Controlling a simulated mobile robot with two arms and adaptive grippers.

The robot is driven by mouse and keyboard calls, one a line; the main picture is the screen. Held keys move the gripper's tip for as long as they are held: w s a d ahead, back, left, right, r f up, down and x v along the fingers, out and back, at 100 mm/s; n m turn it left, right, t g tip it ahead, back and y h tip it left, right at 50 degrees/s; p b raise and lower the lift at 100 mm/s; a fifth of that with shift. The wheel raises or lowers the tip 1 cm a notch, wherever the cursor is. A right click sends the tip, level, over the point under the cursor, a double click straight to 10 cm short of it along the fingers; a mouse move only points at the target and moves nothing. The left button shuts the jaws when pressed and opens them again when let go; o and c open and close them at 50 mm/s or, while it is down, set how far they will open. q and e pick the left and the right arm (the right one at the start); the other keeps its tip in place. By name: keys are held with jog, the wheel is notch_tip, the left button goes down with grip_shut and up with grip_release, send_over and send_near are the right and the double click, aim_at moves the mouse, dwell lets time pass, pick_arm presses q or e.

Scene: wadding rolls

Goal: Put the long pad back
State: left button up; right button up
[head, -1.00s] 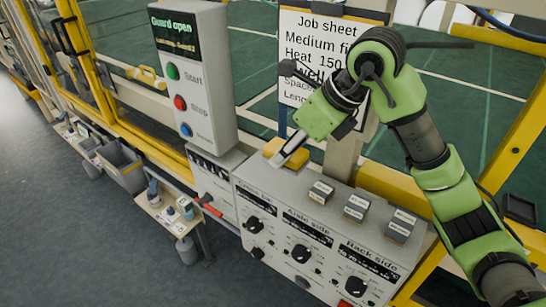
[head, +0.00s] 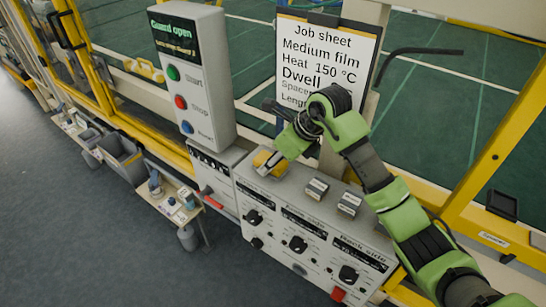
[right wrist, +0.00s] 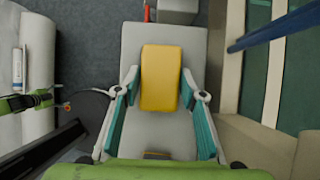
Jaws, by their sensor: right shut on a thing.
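A yellow pad (head: 265,158) is at the left end of the top of the grey control cabinet (head: 272,187). In the right wrist view the yellow pad (right wrist: 160,95) is a long block over the grey top (right wrist: 160,128). My right gripper (head: 268,166) reaches down to it from the right. Its teal-lined fingers (right wrist: 159,80) are shut on the pad's two long sides. I cannot tell whether the pad rests on the top or is just above it. My left gripper is not in view.
Small dark labelled blocks (head: 316,188) (head: 349,204) stand on the cabinet top right of the pad. A control box (head: 204,85) rises at the left. A job sheet (head: 322,58) hangs behind my arm. A small side table (head: 176,208) stands at the lower left.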

jog(key=o, duration=0.9)
jog(key=shift+f, duration=0.1)
jog(key=shift+o, duration=1)
jog(key=shift+d+r, duration=0.15)
jog(key=shift+r, duration=0.25)
jog(key=b+v, duration=0.3)
jog(key=v, duration=0.8)
jog(key=shift+s+r, duration=0.1)
